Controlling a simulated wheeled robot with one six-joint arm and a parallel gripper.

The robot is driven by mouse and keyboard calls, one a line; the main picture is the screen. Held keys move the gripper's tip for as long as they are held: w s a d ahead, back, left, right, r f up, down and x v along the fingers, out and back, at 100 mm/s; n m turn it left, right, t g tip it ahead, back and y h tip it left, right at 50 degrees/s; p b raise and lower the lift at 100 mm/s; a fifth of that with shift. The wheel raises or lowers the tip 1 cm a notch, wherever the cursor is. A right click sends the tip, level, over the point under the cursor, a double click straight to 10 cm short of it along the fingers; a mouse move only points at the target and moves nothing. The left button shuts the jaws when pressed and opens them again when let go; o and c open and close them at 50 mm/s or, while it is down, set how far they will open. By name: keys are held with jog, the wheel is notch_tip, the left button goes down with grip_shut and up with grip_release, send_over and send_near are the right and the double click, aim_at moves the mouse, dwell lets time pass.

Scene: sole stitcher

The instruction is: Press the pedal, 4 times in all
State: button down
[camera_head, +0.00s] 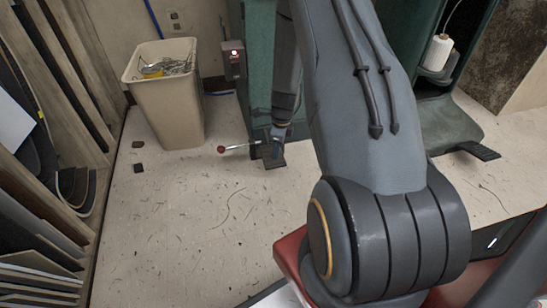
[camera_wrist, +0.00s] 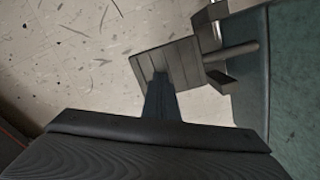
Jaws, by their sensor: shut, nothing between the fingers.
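The pedal (camera_head: 275,164) is a small dark plate low at the foot of the green machine. In the wrist view the pedal (camera_wrist: 181,62) is a grey ribbed plate beside a metal bracket. My gripper (camera_head: 279,134) reaches down to it from above. In the wrist view the shut, empty fingers (camera_wrist: 160,76) lie over the lower part of the plate. They hide part of it, and I cannot tell whether they touch it.
A lever with a red knob (camera_head: 221,149) sticks out left beside the pedal. A beige bin (camera_head: 165,105) stands to the left, near a box with a red light (camera_head: 233,54). Another dark pedal (camera_head: 480,151) is at the right. The front left floor is open, with scattered thread scraps.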

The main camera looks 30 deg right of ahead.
aim_at(283, 160)
notch_tip(283, 160, down, 3)
jog(key=shift+s+f+b, duration=0.1)
jog(key=shift+b, duration=0.3)
jog(key=shift+s+d+r+p, duration=0.35)
jog(key=shift+s+d+p, duration=0.2)
jog(key=shift+p, duration=0.1)
jog(key=shift+s+d+r+p, duration=0.3)
jog(key=shift+s+d+p, duration=0.2)
jog(key=shift+p, duration=0.1)
jog(key=shift+f, duration=0.1)
notch_tip(283, 160, up, 8)
jog(key=p, duration=0.4)
jog(key=shift+s+d, duration=0.2)
jog(key=shift+d, duration=0.15)
jog(key=shift+f, duration=0.1)
